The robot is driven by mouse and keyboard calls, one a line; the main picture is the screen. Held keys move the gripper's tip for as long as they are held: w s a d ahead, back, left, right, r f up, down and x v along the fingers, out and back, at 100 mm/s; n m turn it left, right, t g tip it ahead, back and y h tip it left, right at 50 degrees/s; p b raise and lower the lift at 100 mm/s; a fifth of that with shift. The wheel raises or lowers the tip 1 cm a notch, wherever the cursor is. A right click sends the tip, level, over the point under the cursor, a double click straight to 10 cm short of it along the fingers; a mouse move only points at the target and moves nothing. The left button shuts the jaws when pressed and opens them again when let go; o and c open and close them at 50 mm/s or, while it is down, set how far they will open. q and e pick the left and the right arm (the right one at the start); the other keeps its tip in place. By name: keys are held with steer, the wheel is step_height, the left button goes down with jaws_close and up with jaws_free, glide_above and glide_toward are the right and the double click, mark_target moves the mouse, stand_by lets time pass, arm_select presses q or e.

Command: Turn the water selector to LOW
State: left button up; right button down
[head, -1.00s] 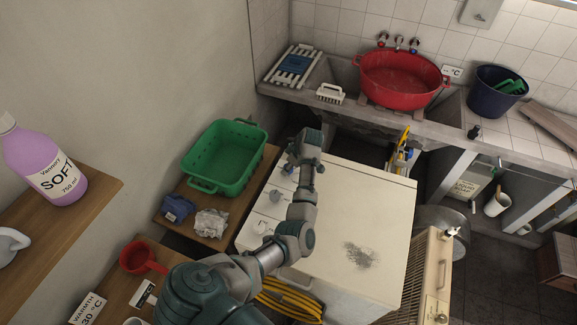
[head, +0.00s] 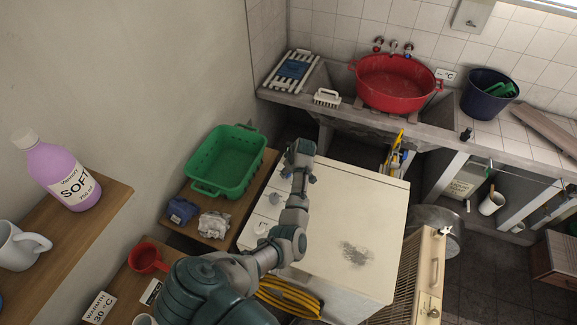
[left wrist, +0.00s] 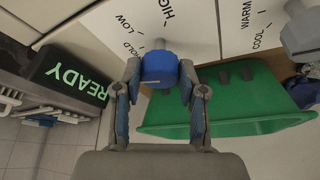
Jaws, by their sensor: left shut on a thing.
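The water selector is a blue knob (left wrist: 160,69) on the white machine's panel, with the words HIGH, LOW and HOLD printed around its base. My left gripper (left wrist: 158,84) is shut on this knob, one finger on each side of it, in the left wrist view. I cannot tell which word the knob points to. In the head view my left gripper (head: 287,172) is at the left edge of the white machine (head: 345,215), and my wrist partly hides the knob. My right gripper is not in view.
A grey knob (left wrist: 300,32) marked WARM and COOL is on the same panel. A black READY sign (left wrist: 66,76) shows beside the panel. A green basket (head: 228,160) stands left of the machine. A yellow hose (head: 290,298) lies in front.

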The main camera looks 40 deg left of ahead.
arm_select(q)
steer(key=m+p, duration=0.1)
steer(key=p, duration=0.1)
steer(key=m+t+p, duration=0.1)
steer(key=m+p, duration=0.1)
steer(key=r+m+t+p, duration=0.1)
steer(key=m+p, duration=0.1)
steer(key=p, duration=0.1)
steer(key=shift+a+r+h, duration=0.1)
steer(key=shift+a+h, duration=0.2)
steer(key=shift+a, duration=0.1)
steer(key=shift+f+m+t+h+p, duration=0.2)
steer(key=shift+m+t+h+p, duration=0.15)
steer(key=shift+m+p, duration=0.8)
steer(key=o, duration=1.1)
steer(key=shift+w+f, duration=0.1)
steer(key=shift+f, duration=0.2)
steer(key=v, duration=1.2)
steer(key=shift+f, duration=0.1)
